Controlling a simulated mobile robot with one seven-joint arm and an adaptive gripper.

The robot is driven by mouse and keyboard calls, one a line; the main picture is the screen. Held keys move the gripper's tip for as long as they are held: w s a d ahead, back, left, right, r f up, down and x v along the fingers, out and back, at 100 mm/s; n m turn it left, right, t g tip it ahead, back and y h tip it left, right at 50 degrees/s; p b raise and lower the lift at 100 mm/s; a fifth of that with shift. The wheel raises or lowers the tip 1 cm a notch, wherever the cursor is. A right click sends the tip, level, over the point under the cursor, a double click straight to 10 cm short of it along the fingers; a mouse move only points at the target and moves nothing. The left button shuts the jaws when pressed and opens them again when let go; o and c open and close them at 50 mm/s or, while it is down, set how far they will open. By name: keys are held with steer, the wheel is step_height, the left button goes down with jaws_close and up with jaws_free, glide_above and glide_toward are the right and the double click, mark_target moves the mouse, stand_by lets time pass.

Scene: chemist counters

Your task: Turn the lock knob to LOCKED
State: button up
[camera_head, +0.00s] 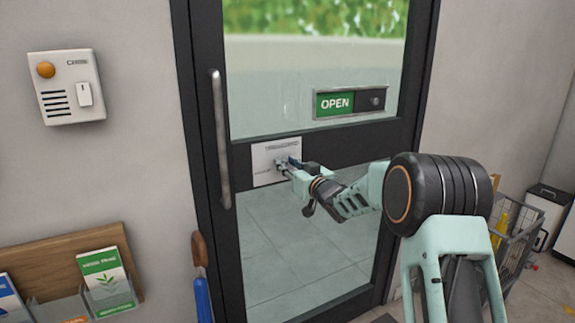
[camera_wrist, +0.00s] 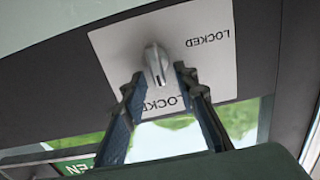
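The lock plate (camera_head: 262,175) is a white panel on the dark middle rail of the glass door. My gripper (camera_wrist: 159,75) is open, with one fingertip on each side of the knob; a gap shows on the right, and left contact is unclear. In the head view my gripper (camera_head: 289,163) hides most of the knob.
A vertical door handle (camera_head: 221,140) stands left of the plate. A green OPEN sign (camera_head: 335,103) is above it to the right. A wall intercom (camera_head: 66,88) and a leaflet rack (camera_head: 70,262) are at left. A wire cart (camera_head: 515,240) stands at right.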

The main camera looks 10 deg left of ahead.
jaws_close()
steer(key=shift+b, duration=0.3)
steer(key=shift+s+a+f+n+b, duration=0.15)
steer(key=shift+a+f+n+b, duration=0.15)
steer(key=shift+n+b, duration=2.65)
steer(key=shift+s+a+f+n+b, duration=0.2)
steer(key=shift+f+n+b, duration=0.15)
steer(key=shift+n+b, duration=2.55)
steer(key=shift+s+a+f+n+b, duration=0.1)
steer(key=shift+a+f+n+b, duration=0.2)
steer(key=shift+n+b, duration=2.6)
steer(key=shift+n, duration=0.35)
jaws_free()
